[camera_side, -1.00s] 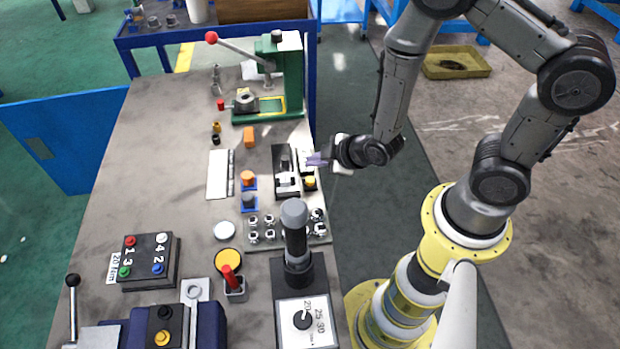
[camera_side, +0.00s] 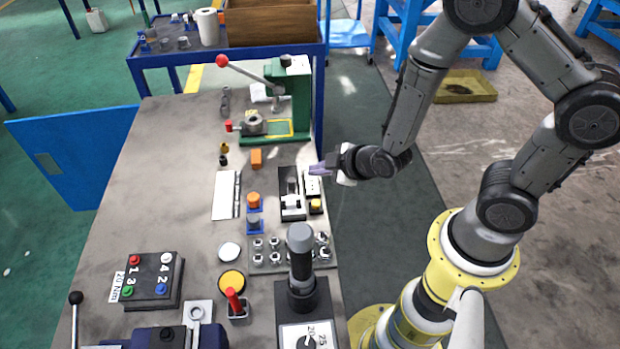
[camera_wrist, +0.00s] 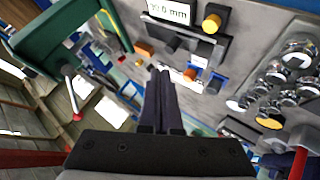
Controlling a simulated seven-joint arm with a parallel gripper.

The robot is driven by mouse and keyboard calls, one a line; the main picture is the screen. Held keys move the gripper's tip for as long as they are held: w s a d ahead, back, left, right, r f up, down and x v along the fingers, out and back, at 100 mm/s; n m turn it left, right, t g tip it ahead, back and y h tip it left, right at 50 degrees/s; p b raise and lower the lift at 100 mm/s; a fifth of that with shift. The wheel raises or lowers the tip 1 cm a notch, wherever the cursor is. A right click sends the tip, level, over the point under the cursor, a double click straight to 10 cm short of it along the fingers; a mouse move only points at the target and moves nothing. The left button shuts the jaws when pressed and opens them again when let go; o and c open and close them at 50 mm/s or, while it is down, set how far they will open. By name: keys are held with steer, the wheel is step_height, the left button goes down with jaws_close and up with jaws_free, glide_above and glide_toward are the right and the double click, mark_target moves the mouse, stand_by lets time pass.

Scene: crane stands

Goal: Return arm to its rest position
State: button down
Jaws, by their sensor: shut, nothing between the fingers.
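My gripper (camera_side: 316,170) hangs in the air at the right edge of the grey table (camera_side: 170,130) in the side view, level with a black and white measuring device (camera_side: 292,190). Its two fingers also show in the wrist view (camera_wrist: 160,75), pressed together with nothing held. In the wrist view a display reading in mm (camera_wrist: 170,10) and a yellow knob (camera_wrist: 212,22) lie ahead of the fingertips. My arm is bent, with its elbow raised to the right of the table.
A green lever press (camera_side: 290,95) stands at the far end of the table. A tall grey-topped handle (camera_side: 301,260) rises near the front, beside a plate of shiny domed parts (camera_side: 268,250). A button box (camera_side: 150,278) lies at left. Floor right of the table is open.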

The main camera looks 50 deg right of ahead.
step_height(320, 180, up, 24)
steer(key=d+m+t, duration=0.1)
steer(key=m+t, duration=0.2)
steer(key=s+r+m+g+y, duration=0.15)
steer(key=s+r, duration=0.25)
steer(key=s, duration=0.5)
steer(key=s+d+f+m+g, duration=0.1)
steer(key=s+f+m+g, duration=0.2)
steer(key=s, duration=0.7)
step_height(320, 180, down, 2)
steer(key=g+h, duration=0.1)
steer(key=g, duration=0.1)
steer(key=shift+s+d+f+g, duration=0.15)
steer(key=shift+s+g, duration=0.15)
steer(key=shift+g, duration=0.05)
